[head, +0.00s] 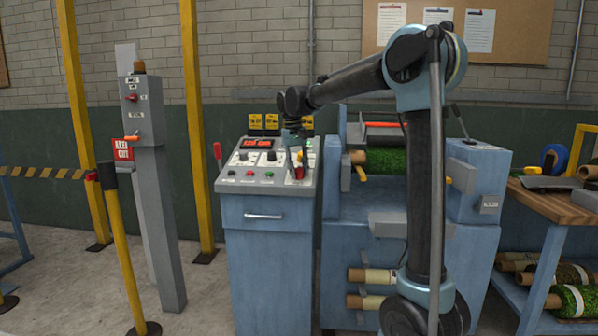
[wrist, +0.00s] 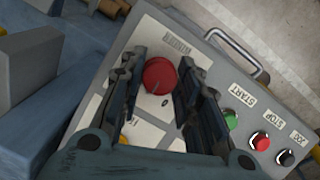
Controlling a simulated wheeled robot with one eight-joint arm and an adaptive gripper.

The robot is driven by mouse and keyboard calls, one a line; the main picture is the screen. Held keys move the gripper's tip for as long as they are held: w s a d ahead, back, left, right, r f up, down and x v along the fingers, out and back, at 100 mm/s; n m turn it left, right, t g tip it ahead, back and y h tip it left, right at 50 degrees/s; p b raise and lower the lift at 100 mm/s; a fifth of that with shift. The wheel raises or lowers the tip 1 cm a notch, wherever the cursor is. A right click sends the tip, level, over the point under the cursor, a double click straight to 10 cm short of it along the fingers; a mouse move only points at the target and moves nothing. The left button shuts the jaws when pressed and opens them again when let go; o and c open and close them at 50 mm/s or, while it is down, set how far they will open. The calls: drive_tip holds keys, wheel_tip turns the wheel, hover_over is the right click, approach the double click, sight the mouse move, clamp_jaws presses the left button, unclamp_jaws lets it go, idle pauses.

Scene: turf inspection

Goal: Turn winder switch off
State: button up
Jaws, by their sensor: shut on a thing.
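The control console (head: 268,195) has a sloped grey panel with several buttons and switches. My gripper (head: 297,160) reaches down over the right side of the panel. In the wrist view its two dark fingers (wrist: 160,66) stand on either side of the red knob, shut on it.
The panel also has a green START button (wrist: 231,120), a red STOP button (wrist: 260,141) and a black JOG button (wrist: 285,157). A red lever (head: 217,153) stands at the console's left. A winder machine with green turf (head: 385,161) is close on the right. A yellow post (head: 196,120) stands behind left.

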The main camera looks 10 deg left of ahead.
drive_tip(key=n+h, duration=0.1)
drive_tip(key=n, duration=0.3)
drive_tip(key=shift+t, duration=0.4)
drive_tip(key=shift+n+t+h, duration=0.4)
drive_tip(key=shift+n+h, duration=0.1)
drive_tip(key=shift+n, duration=1.6)
drive_tip(key=o, duration=1.1)
drive_tip(key=shift+c, duration=0.2)
drive_tip(key=shift+s+a+r, duration=0.1)
drive_tip(key=v, duration=1.1)
drive_tip(key=shift+r, duration=0.3)
drive_tip(key=shift+s, duration=0.1)
